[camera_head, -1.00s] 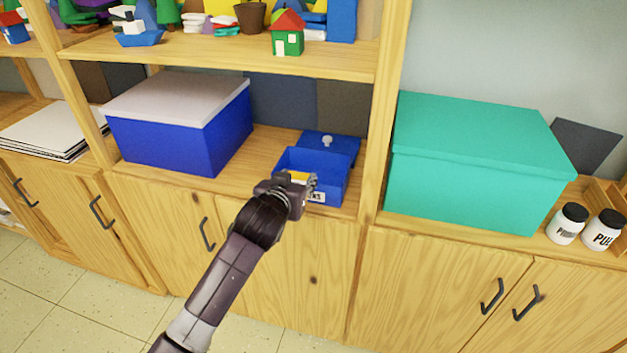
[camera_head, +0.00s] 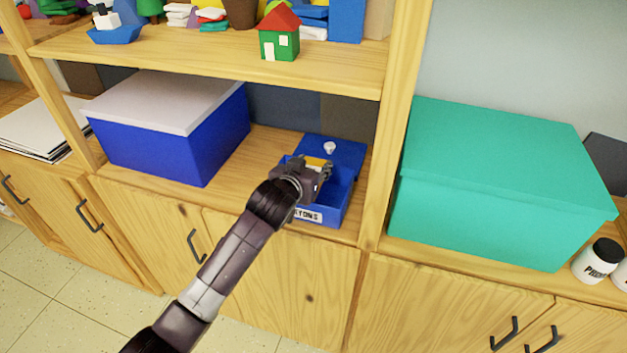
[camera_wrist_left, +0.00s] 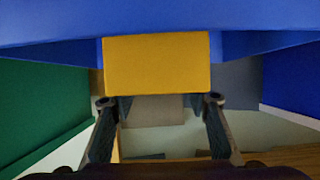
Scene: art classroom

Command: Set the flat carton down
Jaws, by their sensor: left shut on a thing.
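The flat carton, a small yellow box (camera_head: 316,162), is in my left gripper (camera_head: 323,171), over the open blue box (camera_head: 333,212) on the shelf. In the head view only a sliver of it shows past the gripper. In the left wrist view the carton (camera_wrist_left: 157,64) shows a plain yellow face, with a gripper finger at each side and blue walls around it. I cannot tell whether it touches the box floor. The blue box has a white label on its front, partly hidden by my arm. My right gripper is not in view.
The blue lid (camera_head: 346,153) with a pale knob is behind the open box. A larger blue box with a white lid (camera_head: 168,92) stands to the left. A shelf post (camera_head: 389,130) and a teal box (camera_head: 500,185) are to the right. Bare shelf shows left of the open box.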

